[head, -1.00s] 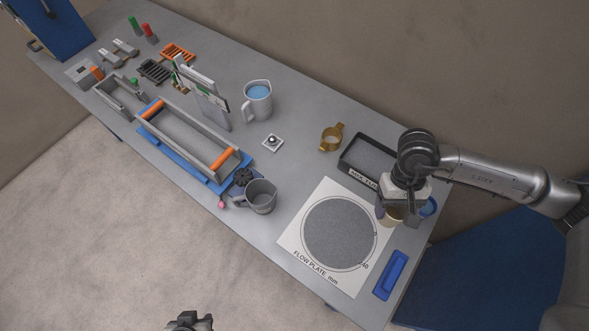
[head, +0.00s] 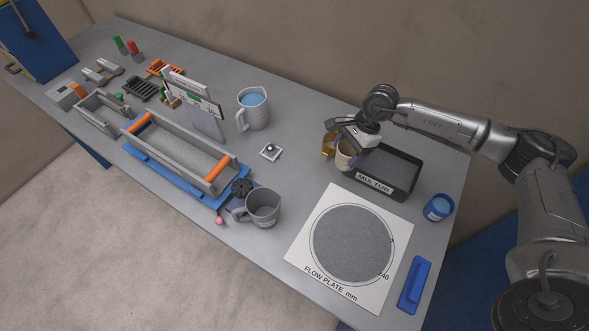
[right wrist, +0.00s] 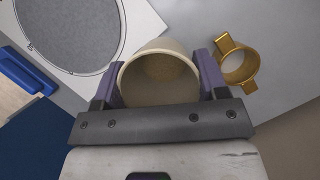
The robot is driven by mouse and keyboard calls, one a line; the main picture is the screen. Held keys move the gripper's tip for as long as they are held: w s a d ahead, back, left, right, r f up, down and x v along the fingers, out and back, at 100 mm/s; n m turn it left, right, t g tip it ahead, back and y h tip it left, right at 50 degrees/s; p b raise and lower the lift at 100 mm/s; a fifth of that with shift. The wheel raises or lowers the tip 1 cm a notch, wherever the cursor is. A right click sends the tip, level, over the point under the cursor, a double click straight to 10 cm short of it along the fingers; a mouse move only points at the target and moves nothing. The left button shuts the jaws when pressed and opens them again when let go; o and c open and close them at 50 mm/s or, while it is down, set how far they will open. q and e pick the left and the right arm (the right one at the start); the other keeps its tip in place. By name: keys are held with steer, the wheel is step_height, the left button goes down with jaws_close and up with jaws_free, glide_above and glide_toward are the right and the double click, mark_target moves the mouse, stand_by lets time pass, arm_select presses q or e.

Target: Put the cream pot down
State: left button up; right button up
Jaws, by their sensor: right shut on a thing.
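The cream pot (head: 344,158) is between the two fingers of my right gripper (head: 346,150), beside the left edge of the black tray. In the right wrist view the pot (right wrist: 159,78) shows its open mouth and tan inside, with a purple-grey finger of the gripper (right wrist: 160,85) against each side. The pot looks close to upright. I cannot tell whether its base touches the table. My left gripper is out of view.
A brass ring (head: 328,144) stands close left of the pot, partly hidden; it shows clear in the wrist view (right wrist: 238,66). The black tray (head: 412,158) is to the right. The flow plate (head: 310,232) lies in front. Bare table (head: 300,175) lies further left.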

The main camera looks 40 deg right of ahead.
steer(key=shift+w+r+m+t, duration=0.1)
steer(key=shift+w+m+t, duration=0.15)
steer(key=shift+m, duration=0.3)
steer(key=shift+w+r+m+t, duration=0.1)
steer(key=shift+m+t, duration=0.15)
steer(key=shift+m, duration=0.3)
steer(key=shift+w+a+f, duration=1.05)
steer(key=shift+w+f, duration=0.75)
steer(key=shift+f, duration=0.15)
steer(key=shift+w+a+f, duration=0.85)
steer(key=shift+w+f, duration=0.85)
steer(key=shift+f, duration=0.15)
steer(key=shift+w+a+f, duration=0.9)
steer(key=shift+w+f, duration=0.75)
steer(key=shift+f, duration=0.15)
steer(key=shift+d, duration=0.1)
